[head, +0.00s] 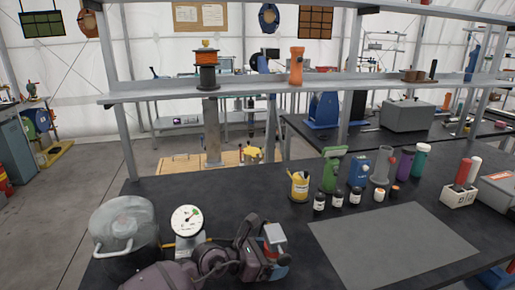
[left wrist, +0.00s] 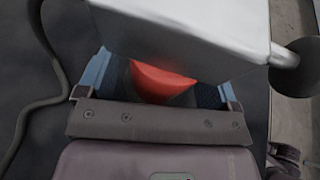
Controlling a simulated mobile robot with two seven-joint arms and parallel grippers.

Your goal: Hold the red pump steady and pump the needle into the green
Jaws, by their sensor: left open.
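The red pump (head: 269,246) stands at the front of the black bench in the head view, with a grey block-shaped top. My left gripper (head: 279,264) is low beside it, and my arm hides part of the pump. In the left wrist view the open blue fingers of my left gripper (left wrist: 155,88) are on either side of the pump's red body (left wrist: 160,82). The grey top covers much of that view; finger contact cannot be told. The round white gauge (head: 187,220) has a dark needle and a green patch at its upper right; the exact reading is too small to tell. My right gripper is not in view.
A lidded metal pot (head: 124,232) stands left of the gauge. A grey mat (head: 392,243) lies clear at the right. Several small jars and coloured tools, including a yellow cup (head: 299,187), stand behind it. A shelf (head: 240,90) spans the bench above.

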